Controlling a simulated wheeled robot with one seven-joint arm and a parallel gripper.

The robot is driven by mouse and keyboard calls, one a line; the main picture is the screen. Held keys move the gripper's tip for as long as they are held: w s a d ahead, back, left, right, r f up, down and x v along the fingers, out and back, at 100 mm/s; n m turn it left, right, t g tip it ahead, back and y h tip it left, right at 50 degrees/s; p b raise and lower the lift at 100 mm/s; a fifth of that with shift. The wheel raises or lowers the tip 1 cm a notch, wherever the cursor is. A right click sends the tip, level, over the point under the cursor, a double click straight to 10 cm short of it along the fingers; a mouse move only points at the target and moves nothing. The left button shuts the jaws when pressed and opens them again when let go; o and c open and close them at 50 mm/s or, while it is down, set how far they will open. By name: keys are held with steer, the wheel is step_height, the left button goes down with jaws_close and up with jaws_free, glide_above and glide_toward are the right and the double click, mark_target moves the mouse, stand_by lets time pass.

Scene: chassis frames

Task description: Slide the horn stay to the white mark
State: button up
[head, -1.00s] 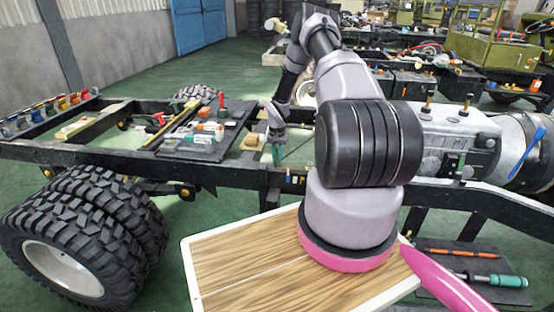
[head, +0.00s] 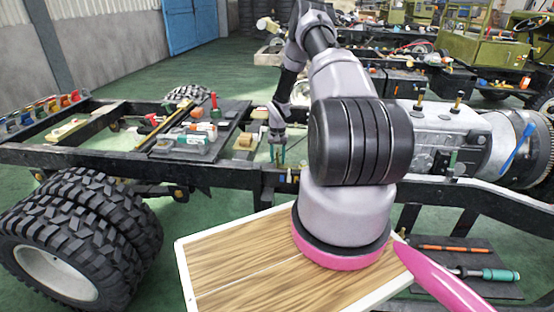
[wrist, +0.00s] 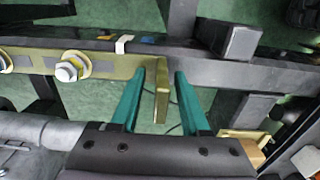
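The horn stay appears to be the upright brass-coloured plate (wrist: 162,90) at the dark chassis rail in the wrist view. My gripper (wrist: 158,80) has two teal fingers, spread one on each side of this plate. A narrow gap shows between the plate and each finger. A small white mark (wrist: 122,43) is on the rail, up and left of the plate. In the head view my gripper (head: 277,158) points down at the rail; the plate and mark are too small to make out there.
A brass plate with a bolt and nut (wrist: 70,68) is on the rail at left. A dark block (wrist: 240,42) stands on the rail at right. In the head view, a tool tray (head: 190,140) and a tan block (head: 244,140) lie left of my gripper.

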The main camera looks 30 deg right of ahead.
step_height(320, 180, up, 11)
steer(key=shift+f, duration=0.1)
stand_by(0.6)
stand_by(0.3)
